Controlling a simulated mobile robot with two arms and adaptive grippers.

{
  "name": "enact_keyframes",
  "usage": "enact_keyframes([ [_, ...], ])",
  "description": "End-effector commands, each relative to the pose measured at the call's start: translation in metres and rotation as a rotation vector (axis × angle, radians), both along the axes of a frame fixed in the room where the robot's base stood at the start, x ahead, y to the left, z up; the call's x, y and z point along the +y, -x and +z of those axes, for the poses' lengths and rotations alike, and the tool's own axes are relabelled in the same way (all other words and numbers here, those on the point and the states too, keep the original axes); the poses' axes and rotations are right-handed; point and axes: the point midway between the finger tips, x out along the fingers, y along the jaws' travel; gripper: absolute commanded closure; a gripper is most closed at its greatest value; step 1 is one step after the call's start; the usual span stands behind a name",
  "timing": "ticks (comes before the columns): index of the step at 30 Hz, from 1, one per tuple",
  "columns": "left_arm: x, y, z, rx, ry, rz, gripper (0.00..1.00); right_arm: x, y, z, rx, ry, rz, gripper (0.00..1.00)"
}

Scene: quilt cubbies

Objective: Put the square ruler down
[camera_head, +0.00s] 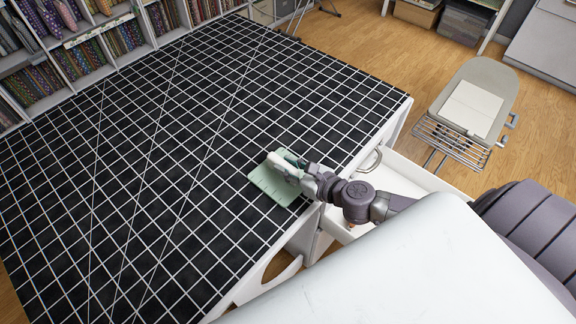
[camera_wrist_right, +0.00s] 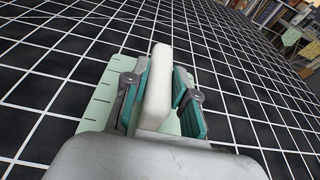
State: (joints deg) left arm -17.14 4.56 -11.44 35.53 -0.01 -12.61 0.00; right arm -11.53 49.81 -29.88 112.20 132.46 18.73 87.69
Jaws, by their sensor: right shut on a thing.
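The square ruler (camera_head: 270,186) is a pale green plate with a raised white handle. It is at the right edge of the black gridded table (camera_head: 120,160) in the head view. My right gripper (camera_head: 287,168) is shut on the ruler's handle. In the right wrist view the white handle (camera_wrist_right: 156,85) stands between the two teal-padded fingers, with the green plate (camera_wrist_right: 100,97) below them. The plate looks flat and close to the table top; I cannot tell whether it touches. My left gripper is not in view.
The gridded table top is otherwise bare. An open white drawer (camera_head: 400,180) juts out at the table's right side. Fabric shelves (camera_head: 75,50) stand behind at the left. An ironing board (camera_head: 478,95) stands at the right on the wood floor.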

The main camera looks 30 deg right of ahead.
Motion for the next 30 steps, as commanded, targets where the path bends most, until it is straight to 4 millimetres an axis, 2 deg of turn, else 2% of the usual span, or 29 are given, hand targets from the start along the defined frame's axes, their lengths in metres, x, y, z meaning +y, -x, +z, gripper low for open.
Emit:
enact_keyframes([
  [3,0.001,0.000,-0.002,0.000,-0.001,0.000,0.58,0.000,0.000,-0.003,-0.002,-0.001,0.000,1.00],
  [4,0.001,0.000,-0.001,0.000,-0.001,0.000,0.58,0.000,0.000,-0.003,0.000,0.000,0.000,0.70],
  [8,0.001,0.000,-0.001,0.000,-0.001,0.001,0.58,0.000,0.000,-0.002,0.000,0.000,0.000,0.48],
  [19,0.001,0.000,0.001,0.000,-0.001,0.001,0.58,0.000,0.000,0.002,-0.001,0.000,0.001,0.48],
  [23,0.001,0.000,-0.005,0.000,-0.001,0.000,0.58,-0.005,0.015,0.002,0.003,0.001,0.001,0.48],
  [30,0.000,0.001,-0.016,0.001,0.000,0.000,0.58,-0.017,0.054,0.013,0.005,0.001,0.002,0.48],
])
